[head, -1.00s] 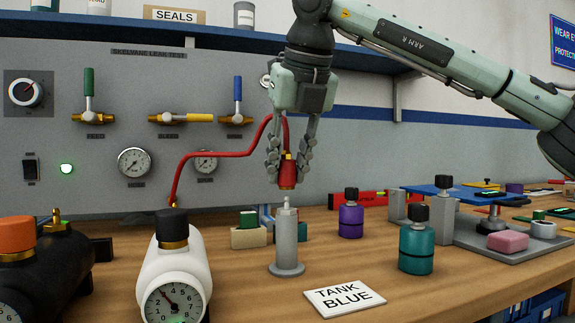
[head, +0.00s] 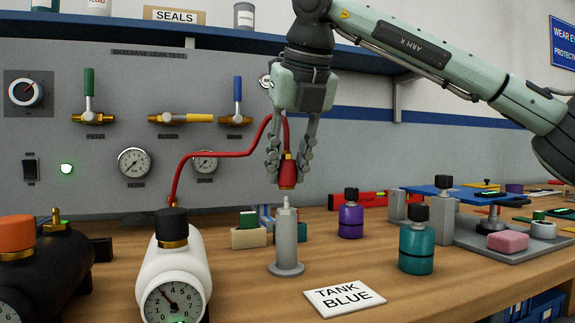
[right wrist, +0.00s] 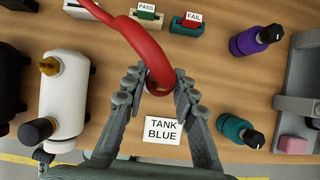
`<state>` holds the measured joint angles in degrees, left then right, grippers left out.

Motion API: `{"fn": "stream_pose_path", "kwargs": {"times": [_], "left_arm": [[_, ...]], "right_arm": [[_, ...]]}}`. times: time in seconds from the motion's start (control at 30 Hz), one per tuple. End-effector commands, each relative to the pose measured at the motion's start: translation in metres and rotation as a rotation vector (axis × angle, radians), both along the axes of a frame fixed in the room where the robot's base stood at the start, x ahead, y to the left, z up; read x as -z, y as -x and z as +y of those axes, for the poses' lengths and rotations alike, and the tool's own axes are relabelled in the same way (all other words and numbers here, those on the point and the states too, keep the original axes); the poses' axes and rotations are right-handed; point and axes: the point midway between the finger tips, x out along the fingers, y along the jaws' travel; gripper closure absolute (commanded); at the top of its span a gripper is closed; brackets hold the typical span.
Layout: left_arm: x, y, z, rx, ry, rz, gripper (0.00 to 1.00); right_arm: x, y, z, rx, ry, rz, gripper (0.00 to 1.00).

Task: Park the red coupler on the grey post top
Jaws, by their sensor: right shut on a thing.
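The grey post (head: 287,240) stands upright on the bench on a round foot. In the head view the coupler is just above the narrow post tip, with a small gap showing. In the right wrist view the red hose (right wrist: 140,37) and coupler (right wrist: 160,80) lie between the fingers and the post is hidden. My left gripper is not in view.
A white tank (head: 175,262) with a gauge stands left of the post, a black tank (head: 55,260) further left. Purple (head: 351,218) and teal (head: 416,245) bottles stand to the right. A TANK BLUE card (head: 345,297) lies in front. Pass and fail holders (right wrist: 187,34) sit behind.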

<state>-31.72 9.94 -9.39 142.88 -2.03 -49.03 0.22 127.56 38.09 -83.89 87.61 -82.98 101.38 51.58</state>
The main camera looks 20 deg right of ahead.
Motion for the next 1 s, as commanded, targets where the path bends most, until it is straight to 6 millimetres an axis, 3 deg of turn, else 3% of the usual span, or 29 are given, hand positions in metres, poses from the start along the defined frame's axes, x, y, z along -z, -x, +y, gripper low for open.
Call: {"fn": "stream_pose_path", "kwargs": {"times": [1.0], "left_arm": [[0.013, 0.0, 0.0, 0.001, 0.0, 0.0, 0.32]], "right_arm": [[0.014, 0.0, 0.0, 0.005, -0.004, -0.001, 1.0]]}}
